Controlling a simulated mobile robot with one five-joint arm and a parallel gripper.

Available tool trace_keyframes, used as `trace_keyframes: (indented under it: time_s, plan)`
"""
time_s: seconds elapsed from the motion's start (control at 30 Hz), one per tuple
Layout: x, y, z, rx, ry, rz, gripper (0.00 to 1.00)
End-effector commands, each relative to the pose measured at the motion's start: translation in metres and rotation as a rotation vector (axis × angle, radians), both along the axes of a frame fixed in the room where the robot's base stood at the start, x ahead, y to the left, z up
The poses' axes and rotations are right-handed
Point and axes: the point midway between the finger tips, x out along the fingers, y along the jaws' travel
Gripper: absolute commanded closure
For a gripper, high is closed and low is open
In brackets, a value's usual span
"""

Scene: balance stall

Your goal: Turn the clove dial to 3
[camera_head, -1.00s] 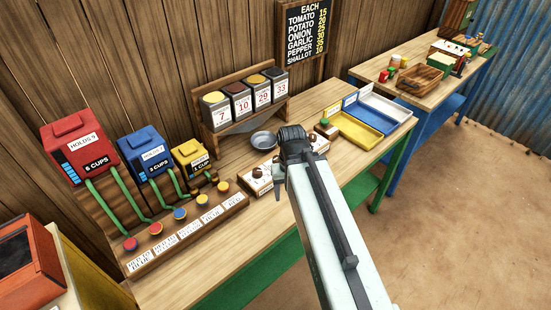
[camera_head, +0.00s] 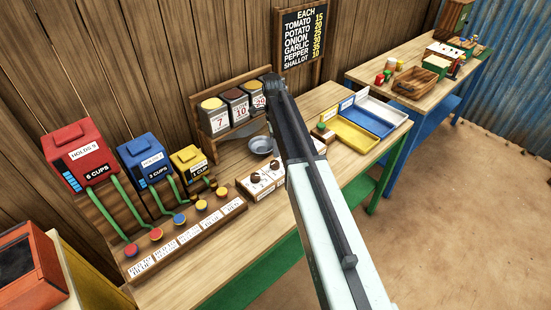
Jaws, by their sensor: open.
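A low wooden dial box (camera_head: 262,190) with a pale top stands near the front of the table. Two dark brown knobs show on it: a left knob (camera_head: 255,178) and one to its right (camera_head: 274,165). My arm covers the middle of the box, and its right end shows beyond the arm. The lettering is too small to read, so I cannot tell which dial is clove or where it points. My gripper (camera_head: 273,84) is open, seen from behind, in front of the tins and above and behind the dial box. Its fingertips are hard to make out.
A metal bowl (camera_head: 262,145) sits behind the dial box. Tins (camera_head: 213,113) stand on a wooden rack. Left are red, blue and yellow cup dispensers (camera_head: 150,160) with coloured buttons. Right are yellow (camera_head: 355,134), blue and white trays.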

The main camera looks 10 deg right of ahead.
Motion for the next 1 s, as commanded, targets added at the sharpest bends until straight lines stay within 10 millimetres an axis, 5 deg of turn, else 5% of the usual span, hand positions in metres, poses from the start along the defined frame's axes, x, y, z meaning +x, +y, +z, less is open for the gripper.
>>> trace_keyframes:
  time_s: [0.27,0.7,1.0]
  plan:
    - [-0.004,-0.001,-0.007,0.0,0.0,0.0,0.42]
    - [-0.009,-0.001,-0.076,0.0,0.0,0.001,0.42]
    - [-0.01,-0.001,-0.075,0.0,0.0,0.001,0.42]
